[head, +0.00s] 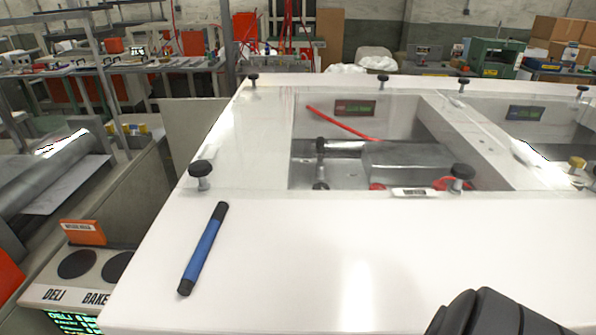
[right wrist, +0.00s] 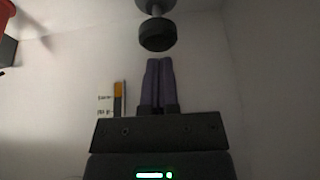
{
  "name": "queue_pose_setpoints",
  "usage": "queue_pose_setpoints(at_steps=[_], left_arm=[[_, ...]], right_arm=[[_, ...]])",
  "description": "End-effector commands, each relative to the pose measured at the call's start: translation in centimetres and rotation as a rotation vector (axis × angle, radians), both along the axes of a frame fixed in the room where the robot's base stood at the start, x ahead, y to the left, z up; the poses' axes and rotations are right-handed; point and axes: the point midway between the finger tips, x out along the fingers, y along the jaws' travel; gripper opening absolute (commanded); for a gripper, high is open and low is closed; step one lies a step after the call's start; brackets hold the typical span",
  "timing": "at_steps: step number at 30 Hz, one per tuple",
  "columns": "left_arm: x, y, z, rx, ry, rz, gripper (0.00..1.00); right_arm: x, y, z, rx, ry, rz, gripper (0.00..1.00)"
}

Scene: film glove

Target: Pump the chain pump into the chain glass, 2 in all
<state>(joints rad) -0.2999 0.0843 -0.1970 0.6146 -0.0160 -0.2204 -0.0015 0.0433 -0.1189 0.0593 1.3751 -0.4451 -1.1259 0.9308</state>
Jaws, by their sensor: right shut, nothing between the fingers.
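I cannot make out a chain pump or a chain glass in either view. My right gripper (right wrist: 158,62) shows in the right wrist view with its purple fingers together and nothing between them. A round black knob (right wrist: 157,36) on a metal stem appears just beyond the fingertips, in line with them. A gap shows between the fingertips and the knob in the picture; the true distance is hard to tell. My left gripper is in neither view.
A white machine top (head: 300,260) fills the head view's front, with a blue marker (head: 204,248) lying on its left. Black knobs (head: 201,168) stand around a sunken opening holding a metal roller (head: 345,147) and red cable (head: 340,124). The front middle is clear.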

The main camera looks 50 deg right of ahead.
Motion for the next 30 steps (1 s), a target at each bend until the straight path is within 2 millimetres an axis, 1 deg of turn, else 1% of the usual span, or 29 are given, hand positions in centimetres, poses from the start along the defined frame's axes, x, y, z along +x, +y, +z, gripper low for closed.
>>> queue_pose_setpoints(at_steps=[8,18,26,30], left_arm=[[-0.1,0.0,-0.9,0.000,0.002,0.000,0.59],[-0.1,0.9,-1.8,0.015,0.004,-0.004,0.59],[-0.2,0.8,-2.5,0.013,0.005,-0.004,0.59],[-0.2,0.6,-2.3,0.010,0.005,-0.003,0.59]], right_arm=[[0.0,0.0,-1.2,0.000,0.001,0.000,0.00],[0.0,0.0,-2.3,0.000,0.001,0.000,0.00],[0.0,0.0,-3.3,0.001,0.001,0.000,0.00],[0.0,0.0,-3.1,0.001,0.001,0.000,0.00]])
